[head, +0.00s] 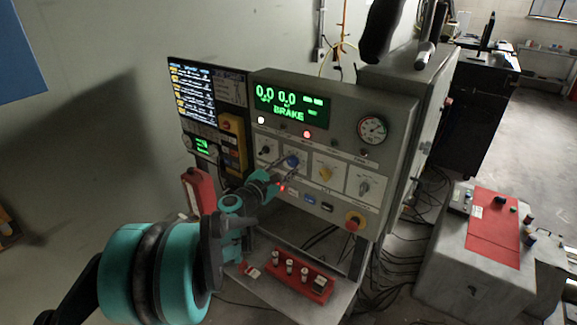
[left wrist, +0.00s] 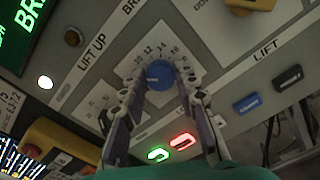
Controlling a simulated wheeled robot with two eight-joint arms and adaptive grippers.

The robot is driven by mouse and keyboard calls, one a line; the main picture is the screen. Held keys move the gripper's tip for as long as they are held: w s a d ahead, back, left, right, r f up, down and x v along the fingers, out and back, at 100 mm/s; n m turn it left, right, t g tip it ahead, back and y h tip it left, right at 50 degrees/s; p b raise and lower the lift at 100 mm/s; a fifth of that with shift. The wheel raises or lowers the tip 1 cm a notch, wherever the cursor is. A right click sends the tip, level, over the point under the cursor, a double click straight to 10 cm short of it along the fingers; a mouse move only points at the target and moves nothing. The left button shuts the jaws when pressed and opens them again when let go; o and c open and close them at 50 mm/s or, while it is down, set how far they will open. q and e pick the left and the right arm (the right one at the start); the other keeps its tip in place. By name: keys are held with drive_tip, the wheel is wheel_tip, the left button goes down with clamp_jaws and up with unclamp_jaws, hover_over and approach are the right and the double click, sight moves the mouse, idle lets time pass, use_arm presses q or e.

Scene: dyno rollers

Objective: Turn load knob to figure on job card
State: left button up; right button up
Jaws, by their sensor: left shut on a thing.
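A blue knob (left wrist: 160,74) sits on a white plate with a printed scale on the grey control panel (head: 400,115); it also shows in the head view (head: 292,160). My left gripper (left wrist: 158,84) is shut on it, one finger on either side. In the head view my left gripper (head: 285,168) reaches the panel from the lower left. Scale figures around 10 to 16 show above the knob; its pointer setting is not clear. A lit screen with rows of text (head: 193,95) hangs at the panel's left; its text is too small to read. My right gripper is not seen.
The green display (head: 290,104) reads 0.0, 0.0 and BRAKE. A yellow knob (head: 326,174), a grey knob (head: 364,187) and a red stop button (head: 354,221) lie right of the blue knob. A red tray with several small parts (head: 300,277) sits below.

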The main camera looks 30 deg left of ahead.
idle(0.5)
use_arm(q)
drive_tip(key=o, duration=1.2)
drive_tip(key=shift+c, duration=0.2)
drive_tip(key=s, duration=1.2)
drive_tip(key=shift+a, duration=0.45)
